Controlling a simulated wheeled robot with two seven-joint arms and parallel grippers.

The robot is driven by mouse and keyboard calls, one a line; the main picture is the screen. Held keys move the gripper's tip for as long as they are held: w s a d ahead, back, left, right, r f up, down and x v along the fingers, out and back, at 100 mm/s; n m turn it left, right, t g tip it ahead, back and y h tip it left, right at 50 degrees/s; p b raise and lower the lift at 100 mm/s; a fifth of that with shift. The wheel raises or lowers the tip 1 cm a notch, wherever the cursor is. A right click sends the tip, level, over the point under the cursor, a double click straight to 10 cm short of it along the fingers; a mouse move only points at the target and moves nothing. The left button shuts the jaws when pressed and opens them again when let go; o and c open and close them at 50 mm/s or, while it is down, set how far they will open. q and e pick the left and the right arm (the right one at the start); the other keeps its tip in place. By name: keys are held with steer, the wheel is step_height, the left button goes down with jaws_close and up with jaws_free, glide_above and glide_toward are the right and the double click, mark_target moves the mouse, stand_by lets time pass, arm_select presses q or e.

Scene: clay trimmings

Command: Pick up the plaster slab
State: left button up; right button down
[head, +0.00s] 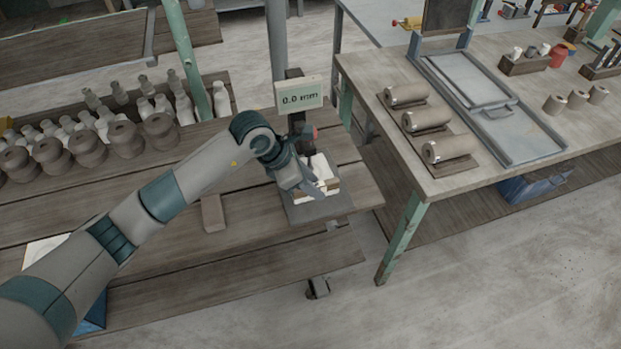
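A pale white block (327,187), which looks like the plaster slab, lies on the dark grey base plate (318,212) of a gauge. Brownish edges show beside it, and my gripper hides part of it. My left gripper (313,189) reaches down from the left over this block, with its fingers at or just above it. I cannot tell whether the fingers touch it or how far apart they are. My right gripper is out of view.
The gauge's display (299,93) reads 0.0 mm on a post behind my gripper. A brown block (213,213) lies on the wooden table (260,240). Bottles and brown pots crowd the back left. A second table (375,75) with clay rolls stands right, across a gap.

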arm_select(q)
jaws_close()
steer(key=shift+r, duration=0.15)
